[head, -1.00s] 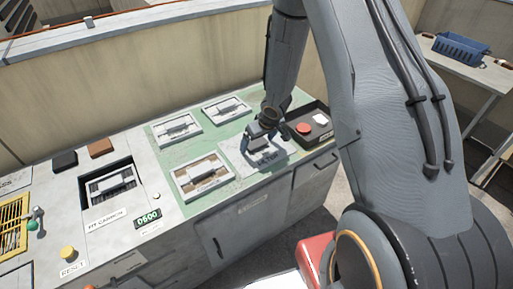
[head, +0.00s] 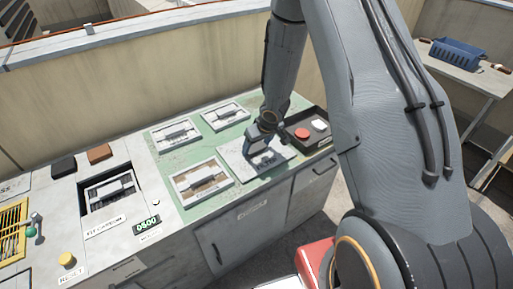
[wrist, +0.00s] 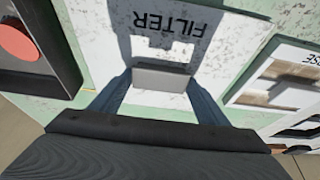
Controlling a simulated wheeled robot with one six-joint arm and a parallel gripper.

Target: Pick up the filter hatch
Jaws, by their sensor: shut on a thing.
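The filter hatch (head: 236,160) is a pale, worn plate at the right end of the green panel, left of the button box. In the wrist view the hatch (wrist: 220,60) shows the upside-down word FILTER and a grey block handle (wrist: 163,72). My gripper (head: 262,145) is over the hatch, pointing down. In the wrist view its two fingers (wrist: 160,82) are on either side of the handle, shut on it. The hatch lies over or very close to the panel; I cannot tell whether it is clear of it. My gripper hides part of the plate.
The button box (head: 305,131) with a red and a white button stands close on the right. Several other framed hatches (head: 202,181) lie to the left on the green panel (head: 165,205). A wall (head: 150,85) runs behind the counter. A blue basket (head: 458,54) is on a far table.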

